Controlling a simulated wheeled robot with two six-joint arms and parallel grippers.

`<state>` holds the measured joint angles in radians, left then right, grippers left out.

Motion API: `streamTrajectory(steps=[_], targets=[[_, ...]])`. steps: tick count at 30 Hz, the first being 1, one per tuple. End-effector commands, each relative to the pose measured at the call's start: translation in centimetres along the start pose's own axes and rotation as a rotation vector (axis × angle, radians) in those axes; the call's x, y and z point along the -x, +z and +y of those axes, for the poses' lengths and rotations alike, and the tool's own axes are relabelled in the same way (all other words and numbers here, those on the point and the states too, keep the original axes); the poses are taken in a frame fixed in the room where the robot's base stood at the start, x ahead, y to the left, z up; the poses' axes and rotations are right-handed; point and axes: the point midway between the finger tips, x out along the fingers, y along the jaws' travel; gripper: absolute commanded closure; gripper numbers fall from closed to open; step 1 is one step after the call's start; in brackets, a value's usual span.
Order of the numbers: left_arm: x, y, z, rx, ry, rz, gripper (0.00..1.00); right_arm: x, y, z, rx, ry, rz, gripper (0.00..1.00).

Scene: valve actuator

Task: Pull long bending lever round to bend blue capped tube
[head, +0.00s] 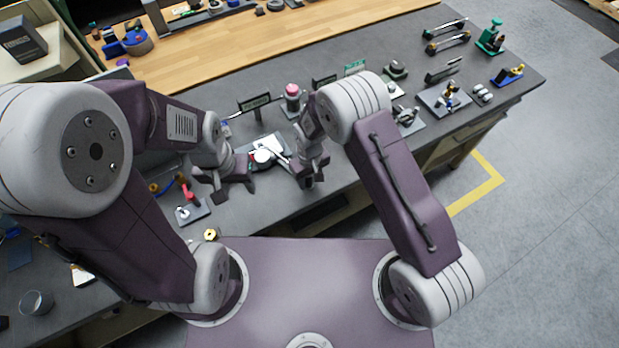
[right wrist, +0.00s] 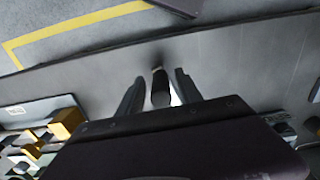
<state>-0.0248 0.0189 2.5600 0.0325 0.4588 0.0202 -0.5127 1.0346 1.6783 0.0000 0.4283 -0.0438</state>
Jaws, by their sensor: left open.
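The tube bender (head: 264,155), with a pale plate and a round white top, sits on the dark bench between my two grippers in the head view. A light lever arm runs from it to the right, toward my right gripper (head: 309,183). In the right wrist view a dark rounded handle end (right wrist: 160,90) lies between the two fingers of my right gripper (right wrist: 160,82), with narrow gaps on both sides; contact is not visible. My left gripper (head: 218,190) is open and empty, left of the bender. I cannot clearly make out the blue capped tube.
A small plate with a red-handled part (head: 190,195) stands left of my left gripper. A red-topped device (head: 292,97) and small signs stand behind the bender. Several fixtures fill the bench's right side. The bench's front edge is close to my right gripper.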

Motion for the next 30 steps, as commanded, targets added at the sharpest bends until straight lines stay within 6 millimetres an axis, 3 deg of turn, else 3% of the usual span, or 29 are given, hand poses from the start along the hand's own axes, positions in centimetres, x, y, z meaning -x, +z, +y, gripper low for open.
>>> streamTrajectory(steps=[1,4,30], targets=[[-0.01,0.0,0.0,0.0,0.0,0.0,0.51,0.01,0.0,0.0,0.0,0.0,0.0,0.75],[0.0,0.0,0.0,0.0,0.0,0.0,0.51,0.02,0.0,0.0,0.0,0.0,0.0,1.0],[0.02,0.0,0.0,0.0,0.0,0.0,0.51,0.11,-0.03,0.0,0.0,0.0,0.001,1.0]])
